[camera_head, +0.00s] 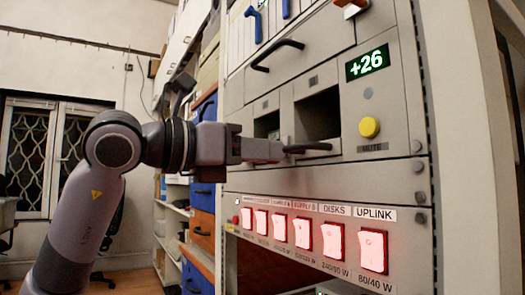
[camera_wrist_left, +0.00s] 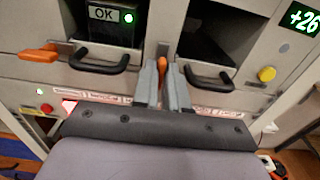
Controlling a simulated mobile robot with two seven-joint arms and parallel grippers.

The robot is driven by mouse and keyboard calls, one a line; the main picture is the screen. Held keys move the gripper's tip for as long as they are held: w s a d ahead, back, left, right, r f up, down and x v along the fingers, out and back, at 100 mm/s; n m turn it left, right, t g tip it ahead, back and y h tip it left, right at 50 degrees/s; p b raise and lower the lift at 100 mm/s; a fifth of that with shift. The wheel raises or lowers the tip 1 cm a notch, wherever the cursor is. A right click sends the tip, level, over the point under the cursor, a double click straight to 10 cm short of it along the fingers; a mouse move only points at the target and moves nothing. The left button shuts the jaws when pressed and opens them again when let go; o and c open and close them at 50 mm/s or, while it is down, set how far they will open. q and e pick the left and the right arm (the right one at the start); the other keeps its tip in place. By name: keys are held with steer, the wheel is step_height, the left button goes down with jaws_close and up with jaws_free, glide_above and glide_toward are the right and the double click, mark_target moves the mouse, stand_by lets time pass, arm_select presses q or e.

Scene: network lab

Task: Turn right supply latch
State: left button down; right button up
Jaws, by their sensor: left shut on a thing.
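The right supply latch (camera_wrist_left: 162,66) shows in the left wrist view as a narrow orange strip between my left gripper's fingers. It lies beside the dark right-hand bay and its black handle (camera_wrist_left: 208,80). My left gripper (camera_wrist_left: 162,82) is shut on this latch, and the fingers hide most of it, so its angle is hard to tell. In the head view my left gripper (camera_head: 272,150) reaches the panel beside the black handle (camera_head: 307,147); the latch is hidden there. A second orange latch (camera_wrist_left: 38,54) lies about horizontal at the left. My right gripper is not in view.
To the right are a green +26 display (camera_head: 367,63) and a yellow MUTE button (camera_head: 369,127). Lit red switches (camera_head: 372,250) line the panel below. Another black handle (camera_head: 276,53) projects above.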

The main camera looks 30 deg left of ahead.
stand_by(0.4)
arm_select(q)
steer(key=c, duration=1.2)
jaws_free()
steer(key=shift+o, duration=0.2)
steer(key=v, duration=0.7)
